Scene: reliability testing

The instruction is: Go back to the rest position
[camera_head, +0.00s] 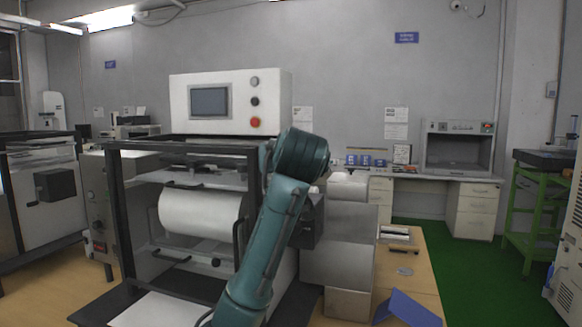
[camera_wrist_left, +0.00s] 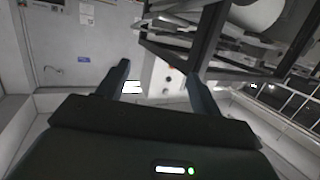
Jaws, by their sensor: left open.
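My left gripper (camera_wrist_left: 158,74) shows in the left wrist view with its two dark fingers spread apart and nothing between them. Beyond the fingers is a white box with round buttons, apart from them as far as I can tell. In the head view a teal arm of mine rises from the bottom middle in front of the machine. Its gripper is hidden there or cannot be made out. My right gripper is in neither view.
A black-framed machine (camera_head: 255,148) with a white roll (camera_head: 200,212) stands close behind the arm. A white control box (camera_head: 275,100) sits on top. A wooden table (camera_head: 415,270) holds a blue folded piece (camera_head: 408,308). Green floor (camera_head: 480,270) is clear at right.

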